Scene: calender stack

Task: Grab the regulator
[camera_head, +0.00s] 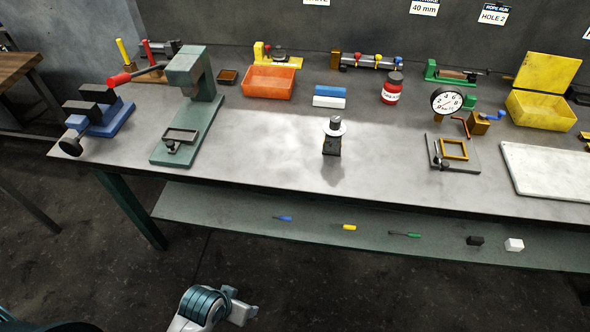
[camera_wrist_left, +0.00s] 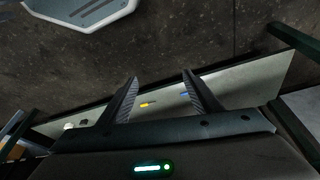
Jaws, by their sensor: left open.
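No part is clearly marked as the regulator. A small black block with a white disc and a grey knob on top (camera_head: 333,144) stands upright alone near the middle of the bench; it may be the regulator. A round dial gauge (camera_head: 447,101) stands further right, behind a small grey plate with a brass frame. My left gripper shows in the left wrist view (camera_wrist_left: 160,77) with its two dark fingers apart and nothing between them. In the head view part of my left arm (camera_head: 203,306) is low at the bottom, in front of the bench and away from both objects. My right gripper is not seen.
The bench (camera_head: 260,160) is clear around the black block. A green press (camera_head: 188,75) stands left, an orange bin (camera_head: 268,82) and red-capped jar (camera_head: 391,90) behind, a white board (camera_head: 550,170) right. A lower shelf (camera_head: 250,208) holds screwdrivers and small blocks.

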